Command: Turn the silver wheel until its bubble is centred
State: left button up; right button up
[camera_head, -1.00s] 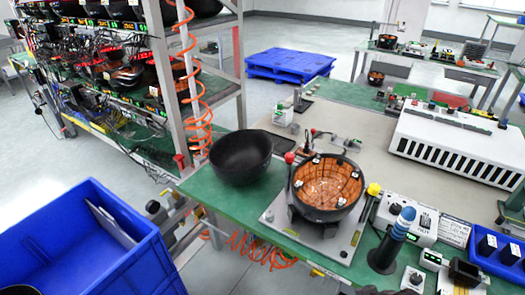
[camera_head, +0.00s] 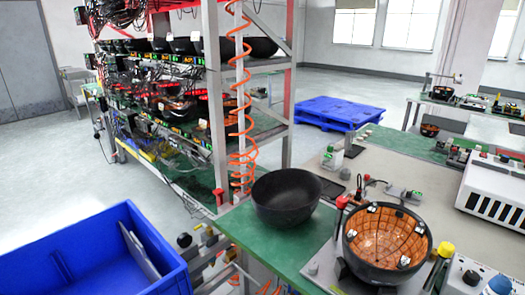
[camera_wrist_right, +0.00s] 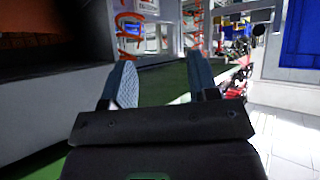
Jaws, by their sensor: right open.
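I cannot make out a silver wheel or a bubble for sure in either view. A grey metal plate (camera_head: 322,250) lies on the green bench at the lower right of the head view, under a black bowl with an orange-brown lined inside (camera_head: 386,243). A small silvery knob (camera_head: 313,268) sits at the plate's left side; I cannot tell whether it is the wheel. In the right wrist view my right gripper (camera_wrist_right: 160,62) is open, its two fingers apart with nothing between them. Green surface shows beyond it. My left gripper is in neither view.
An empty black bowl (camera_head: 286,198) stands on the green bench (camera_head: 250,228), left of the lined bowl. A rack (camera_head: 214,100) of bowls and wiring, with a coiled orange hose (camera_head: 240,150), stands behind. A blue bin (camera_head: 80,250) is at lower left. A blue pallet (camera_head: 332,113) lies on the floor.

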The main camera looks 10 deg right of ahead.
aim_at(313, 267)
jog(key=k+z, duration=0.2)
jog(key=k, duration=0.15)
jog(key=k+l+z, duration=0.25)
jog(key=k, duration=0.15)
jog(key=k+l+z, duration=0.2)
jog(key=k, duration=0.15)
